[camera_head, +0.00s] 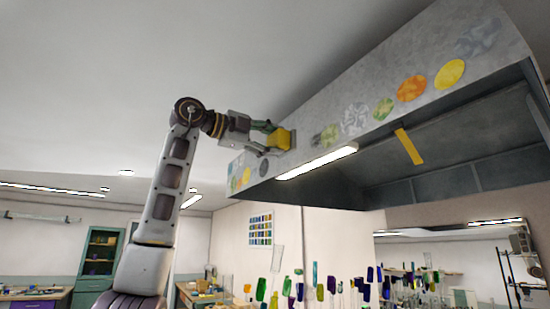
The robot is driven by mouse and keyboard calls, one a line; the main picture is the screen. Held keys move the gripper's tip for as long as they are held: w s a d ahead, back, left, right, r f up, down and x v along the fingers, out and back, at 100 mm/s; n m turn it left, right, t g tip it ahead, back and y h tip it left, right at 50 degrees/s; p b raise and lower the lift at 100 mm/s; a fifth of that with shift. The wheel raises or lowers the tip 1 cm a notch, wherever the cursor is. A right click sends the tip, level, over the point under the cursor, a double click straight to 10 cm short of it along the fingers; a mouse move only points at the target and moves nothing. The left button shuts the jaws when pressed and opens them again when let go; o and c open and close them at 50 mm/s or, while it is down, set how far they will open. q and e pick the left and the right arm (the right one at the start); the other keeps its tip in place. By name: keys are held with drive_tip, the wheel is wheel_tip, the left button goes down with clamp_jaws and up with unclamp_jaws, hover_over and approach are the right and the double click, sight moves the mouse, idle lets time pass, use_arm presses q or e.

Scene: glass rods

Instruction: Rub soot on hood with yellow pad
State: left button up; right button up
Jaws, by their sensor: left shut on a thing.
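The grey hood (300,115) hangs from upper right to centre, its front face carrying several coloured round patches. My left gripper (270,138) is shut on the yellow pad (281,139). The pad is at the hood's front face, left of the smudge; I cannot tell whether it touches. The gripper and pad hide the part of the face behind them. My right gripper is not in view.
A yellow strip (409,146) hangs from the hood's lower edge, right of a lit lamp (317,162). Several coloured glass pieces (320,291) stand below. A green cabinet (97,255) is at the left.

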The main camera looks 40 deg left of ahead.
sight(287, 142)
use_arm(q)
drive_tip(key=shift+s+d+r, duration=0.25)
drive_tip(key=shift+s+r, duration=0.2)
drive_tip(key=shift+s, duration=0.2)
drive_tip(key=shift+w+a+f, duration=0.1)
drive_tip(key=shift+w+a, duration=0.05)
drive_tip(key=shift+a, duration=0.15)
drive_tip(key=shift+w+d, duration=0.2)
drive_tip(key=shift+d, duration=0.05)
drive_tip(key=shift+x, duration=0.85)
drive_tip(key=shift+p+x, duration=0.3)
drive_tip(key=shift+x, duration=0.85)
drive_tip(key=shift+w+d, duration=0.2)
drive_tip(key=shift+w, duration=0.5)
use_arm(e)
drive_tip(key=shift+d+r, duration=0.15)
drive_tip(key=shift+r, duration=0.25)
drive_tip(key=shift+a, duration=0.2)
